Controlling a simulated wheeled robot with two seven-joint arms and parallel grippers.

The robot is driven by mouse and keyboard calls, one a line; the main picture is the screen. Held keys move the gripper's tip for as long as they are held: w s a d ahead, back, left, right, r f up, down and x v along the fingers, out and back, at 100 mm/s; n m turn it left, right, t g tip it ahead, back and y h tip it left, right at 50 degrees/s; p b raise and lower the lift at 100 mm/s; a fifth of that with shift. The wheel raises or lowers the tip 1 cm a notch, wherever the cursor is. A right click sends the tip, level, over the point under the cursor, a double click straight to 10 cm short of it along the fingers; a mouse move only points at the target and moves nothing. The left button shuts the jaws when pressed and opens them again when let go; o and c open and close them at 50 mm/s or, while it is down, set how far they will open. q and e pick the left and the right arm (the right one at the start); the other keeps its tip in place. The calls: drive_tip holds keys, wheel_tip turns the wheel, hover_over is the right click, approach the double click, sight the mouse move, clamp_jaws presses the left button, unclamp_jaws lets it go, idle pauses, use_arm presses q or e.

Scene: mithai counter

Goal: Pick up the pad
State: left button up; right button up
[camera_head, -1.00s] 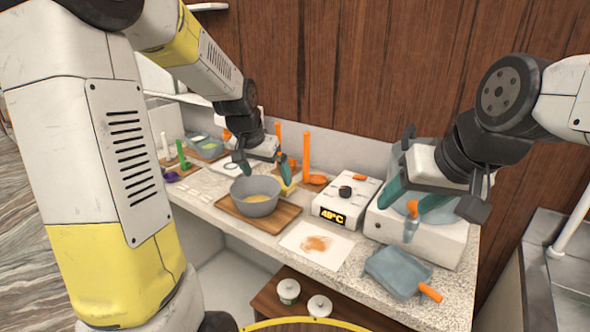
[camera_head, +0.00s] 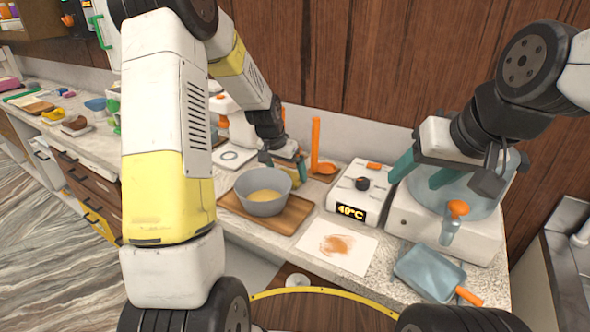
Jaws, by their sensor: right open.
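A small yellow item, perhaps the pad (camera_head: 294,178), shows behind the grey bowl (camera_head: 263,205), right at my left gripper (camera_head: 283,163). It is small and partly covered, so I cannot tell whether the fingers hold it or are only beside it. My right gripper (camera_head: 421,174) is open and empty, its two teal fingers apart over the white machine with the clear bowl (camera_head: 470,232) at the right of the counter.
The grey bowl holds something yellow and stands on a wooden board (camera_head: 288,218). An orange stick (camera_head: 315,143) stands upright at the back.

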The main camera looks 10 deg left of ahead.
use_arm(q)
drive_tip(key=shift+x, duration=1)
drive_tip(key=shift+c, duration=0.2)
drive_tip(key=c, duration=1.1)
drive_tip(key=shift+r, duration=0.1)
drive_tip(key=shift+c, duration=0.2)
wheel_tip(320, 180, up, 10)
